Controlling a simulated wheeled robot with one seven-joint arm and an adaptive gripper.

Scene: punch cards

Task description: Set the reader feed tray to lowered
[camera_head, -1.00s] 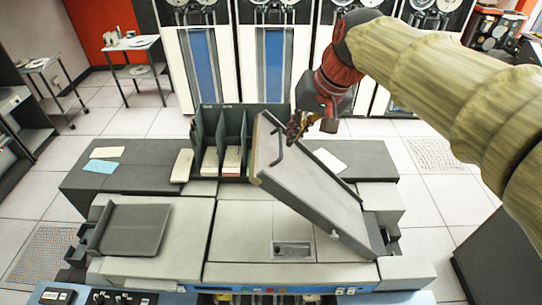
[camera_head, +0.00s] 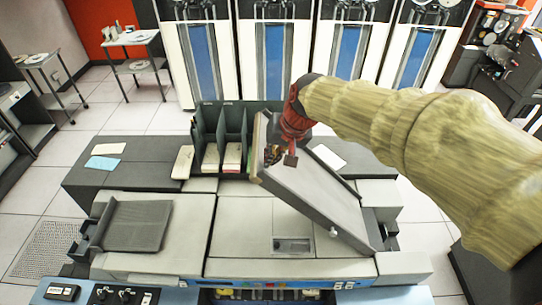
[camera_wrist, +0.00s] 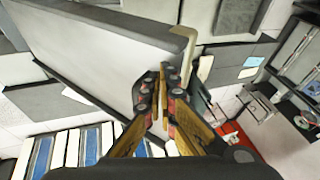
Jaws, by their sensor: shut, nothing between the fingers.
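The reader feed tray (camera_head: 318,203) is a long grey panel on the right half of the card machine. It is tilted, its far left end raised and its near right end low by the machine top. My gripper (camera_head: 272,156) is at the raised end, over the tray's upper face in the head view. In the wrist view the shut fingers (camera_wrist: 161,78) are empty and lie close to the end of the tray (camera_wrist: 100,45); I cannot tell whether they touch it. The handle at the raised end is hidden behind my gripper in the head view.
A dark divided card rack (camera_head: 232,130) stands just behind the raised end. A second, flat dark tray (camera_head: 137,226) lies on the machine's left side. A blue control strip (camera_head: 270,296) runs along the front. Tape cabinets (camera_head: 270,55) line the back.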

